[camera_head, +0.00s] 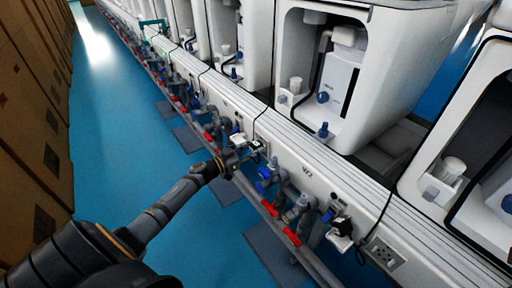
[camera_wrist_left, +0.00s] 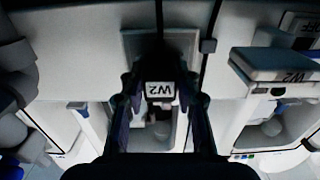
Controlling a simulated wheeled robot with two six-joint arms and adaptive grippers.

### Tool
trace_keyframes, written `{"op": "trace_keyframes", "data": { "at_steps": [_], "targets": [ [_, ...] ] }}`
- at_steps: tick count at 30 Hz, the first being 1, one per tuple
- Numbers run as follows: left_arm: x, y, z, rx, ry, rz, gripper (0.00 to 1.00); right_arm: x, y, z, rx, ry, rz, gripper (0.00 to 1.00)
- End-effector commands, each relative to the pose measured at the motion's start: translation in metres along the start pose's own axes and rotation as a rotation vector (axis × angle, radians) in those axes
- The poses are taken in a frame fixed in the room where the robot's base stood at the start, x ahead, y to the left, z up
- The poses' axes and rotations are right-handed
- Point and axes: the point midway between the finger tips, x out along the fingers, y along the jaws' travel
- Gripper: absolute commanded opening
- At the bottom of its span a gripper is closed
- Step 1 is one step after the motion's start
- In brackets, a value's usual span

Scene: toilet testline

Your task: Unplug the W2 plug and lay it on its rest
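My left gripper (camera_head: 233,160) reaches the wall rail from the lower left in the head view. In the left wrist view, the fingers of the left gripper (camera_wrist_left: 161,84) stand on either side of the dark W2 plug (camera_wrist_left: 160,91), which bears a white W2 label. The plug is in front of a grey socket plate (camera_wrist_left: 130,44). Whether the fingers press on the plug is too dark to tell. A white block labelled W2, seemingly the rest (camera_wrist_left: 268,66), juts out to the right; a white block also shows by the gripper in the head view (camera_head: 238,140). My right gripper is not in view.
Blue valves (camera_head: 265,172), red handles (camera_head: 291,237) and pipes line the rail below the socket. White toilet units (camera_head: 395,70) stand above it. Another socket plate (camera_head: 384,252) is at the lower right. Brown boxes (camera_head: 30,120) stand left across the open blue floor (camera_head: 115,150).

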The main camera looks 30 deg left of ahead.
Motion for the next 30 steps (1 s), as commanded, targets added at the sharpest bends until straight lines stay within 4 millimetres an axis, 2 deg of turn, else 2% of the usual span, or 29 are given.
{"op": "trace_keyframes", "data": {
  "at_steps": [1,3,11,30],
  "targets": [
    [0.001,0.000,-0.002,0.001,0.003,-0.001,0.09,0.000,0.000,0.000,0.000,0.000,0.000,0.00],
    [0.001,0.000,-0.002,0.001,0.003,-0.001,0.00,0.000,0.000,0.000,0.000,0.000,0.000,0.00],
    [0.000,0.000,-0.003,0.001,0.004,-0.001,0.00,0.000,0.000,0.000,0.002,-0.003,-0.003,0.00],
    [-0.026,0.000,-0.002,0.001,0.002,0.000,0.00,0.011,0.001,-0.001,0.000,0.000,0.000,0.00]
  ]
}}
